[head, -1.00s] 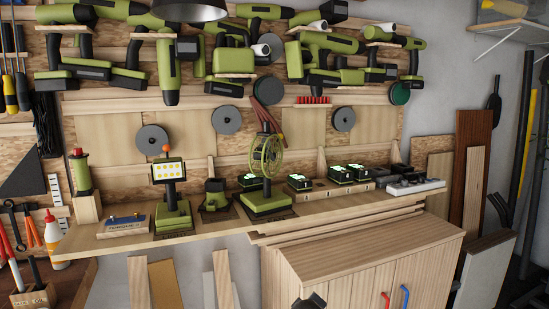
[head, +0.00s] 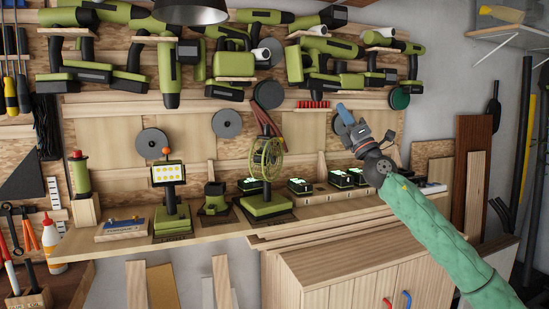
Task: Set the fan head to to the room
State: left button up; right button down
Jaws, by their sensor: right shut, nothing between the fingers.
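The fan (head: 266,162) stands on the workbench shelf (head: 330,203) near the middle of the head view. It has a green square base and a round yellow-green cage, which shows narrow, turned partly side-on. My right gripper (head: 345,116) is raised in front of the back wall, to the right of the fan and clear of it. It is shut and empty. My green right arm comes in from the lower right. My left gripper is not in view.
A work light (head: 168,174) and a small green device (head: 214,197) stand left of the fan. Battery chargers (head: 300,186) sit to its right. Power tools (head: 170,72) hang above. A cabinet (head: 345,270) stands below the shelf.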

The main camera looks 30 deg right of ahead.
jog(key=w+a+f+n+g+y, duration=0.35)
jog(key=f+n+g+y, duration=0.3)
jog(key=n, duration=0.45)
jog(key=n+g, duration=0.3)
jog(key=g, duration=0.2)
send_near(266, 155)
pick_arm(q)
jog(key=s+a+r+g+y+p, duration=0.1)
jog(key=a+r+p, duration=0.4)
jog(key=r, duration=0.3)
pick_arm(e)
jog(key=p+x, duration=0.1)
jog(key=x, duration=0.5)
jog(key=shift+w+a+r, duration=0.1)
jog(key=shift+a+r, duration=0.1)
jog(key=shift+w+a, duration=0.15)
jog(key=shift+w, duration=0.1)
pick_arm(q)
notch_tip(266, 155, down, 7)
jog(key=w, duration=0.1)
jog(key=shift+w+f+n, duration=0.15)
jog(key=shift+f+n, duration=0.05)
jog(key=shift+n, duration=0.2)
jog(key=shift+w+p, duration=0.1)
jog(key=shift+p, duration=0.25)
pick_arm(e)
jog(key=shift+f, duration=0.1)
